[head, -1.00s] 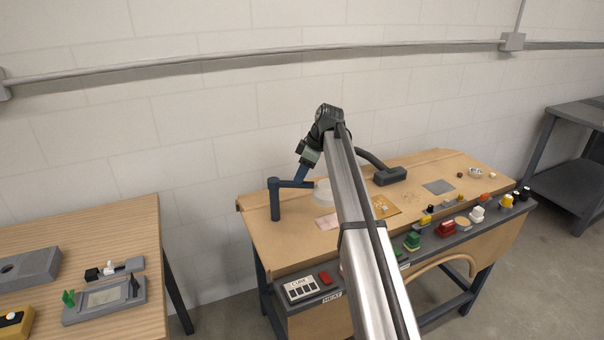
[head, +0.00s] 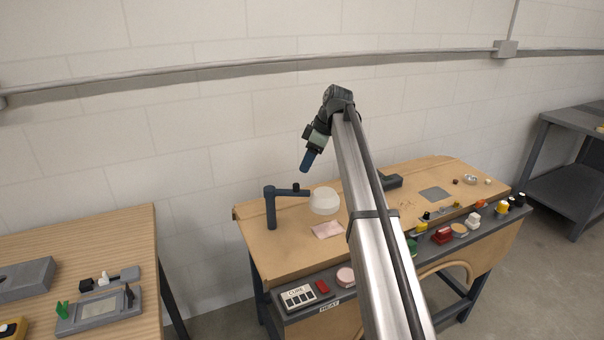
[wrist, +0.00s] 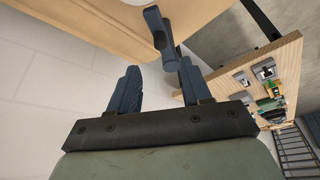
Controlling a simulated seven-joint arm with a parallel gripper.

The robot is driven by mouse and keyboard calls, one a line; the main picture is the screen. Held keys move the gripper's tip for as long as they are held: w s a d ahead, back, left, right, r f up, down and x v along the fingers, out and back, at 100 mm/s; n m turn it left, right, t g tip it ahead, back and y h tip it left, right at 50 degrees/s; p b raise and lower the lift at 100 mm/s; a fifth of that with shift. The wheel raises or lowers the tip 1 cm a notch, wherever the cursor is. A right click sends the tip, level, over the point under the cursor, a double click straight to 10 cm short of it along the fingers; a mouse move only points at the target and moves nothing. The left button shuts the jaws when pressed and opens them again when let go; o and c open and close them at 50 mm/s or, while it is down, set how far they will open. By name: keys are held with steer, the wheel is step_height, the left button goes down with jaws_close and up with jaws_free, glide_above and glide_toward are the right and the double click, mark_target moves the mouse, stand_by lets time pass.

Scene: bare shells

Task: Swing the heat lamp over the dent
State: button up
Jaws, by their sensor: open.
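The heat lamp is a dark blue post with a side arm (head: 271,207) at the left of the bench, carrying a pale round shade (head: 324,202). The shade hangs to the right of the post, behind and above a flat pink piece (head: 327,230). No dent can be made out on it. My gripper (head: 305,168) is above the lamp arm, pointing down, apart from it. In the wrist view my gripper (wrist: 155,80) is open and empty, with a dark blue post-and-arm shape (wrist: 158,28) beyond the fingers.
My arm hides the middle of the bench (head: 262,245). A CURE box (head: 298,297), a red block (head: 322,287) and several coloured items line the front ledge. A grey square (head: 435,194) lies at the right. Another wooden table (head: 130,235) stands at the left.

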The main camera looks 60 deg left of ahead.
steer(key=v, duration=0.5)
steer(key=shift+r, duration=0.2)
steer(key=shift+w, duration=0.1)
